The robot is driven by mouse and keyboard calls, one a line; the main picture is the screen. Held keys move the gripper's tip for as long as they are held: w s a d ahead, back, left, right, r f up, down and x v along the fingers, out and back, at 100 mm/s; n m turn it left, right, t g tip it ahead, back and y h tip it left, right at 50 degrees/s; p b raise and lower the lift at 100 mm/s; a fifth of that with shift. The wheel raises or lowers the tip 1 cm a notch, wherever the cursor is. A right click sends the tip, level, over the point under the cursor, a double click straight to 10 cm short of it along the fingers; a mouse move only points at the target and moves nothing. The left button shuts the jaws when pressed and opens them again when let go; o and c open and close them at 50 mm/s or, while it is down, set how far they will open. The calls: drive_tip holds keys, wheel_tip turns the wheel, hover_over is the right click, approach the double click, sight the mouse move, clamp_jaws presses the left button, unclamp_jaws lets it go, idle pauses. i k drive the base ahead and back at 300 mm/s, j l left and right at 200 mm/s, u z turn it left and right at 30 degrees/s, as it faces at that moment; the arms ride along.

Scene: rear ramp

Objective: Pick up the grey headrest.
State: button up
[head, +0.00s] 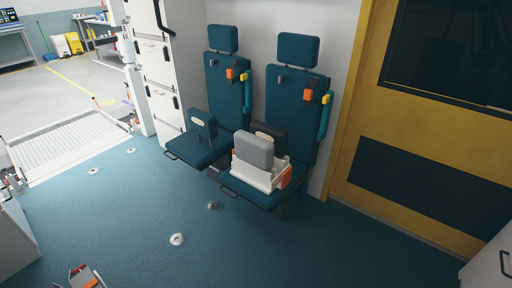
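The grey headrest (253,150) is a light grey, rounded block. It sits upright in a white open tray (254,178) on the cushion of the right teal seat (238,192). A black headrest (272,133) with a pale oval patch stands just behind it and is partly hidden by it. A teal headrest (202,124), also with a pale patch, stands on the left seat (192,150).
Both seats have orange buckles and yellow-topped belt parts. A yellow door (410,130) is on the right and white drawers (155,75) are at the left. A ramp (75,140) lies at the left. The blue floor before the seats is mostly clear, with small round fittings.

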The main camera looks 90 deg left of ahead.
sight(258, 151)
drive_tip(key=j+u, duration=0.1)
drive_tip(key=u, duration=0.5)
drive_tip(key=l+u, duration=0.1)
drive_tip(key=u, duration=0.75)
drive_tip(key=k+l+u, duration=0.1)
drive_tip(key=u, duration=0.35)
drive_tip(key=l+u, duration=0.1)
drive_tip(key=u, duration=0.3)
drive_tip(key=k+u, duration=0.1)
drive_tip(key=u, duration=0.75)
drive_tip(key=i+j, duration=0.15)
drive_tip(key=i, duration=0.35)
drive_tip(key=i+j+z, duration=0.15)
drive_tip(key=i, duration=0.3)
drive_tip(key=i+j, duration=0.2)
drive_tip(key=i, duration=0.25)
drive_tip(key=i+j+z, duration=0.15)
drive_tip(key=i, duration=0.35)
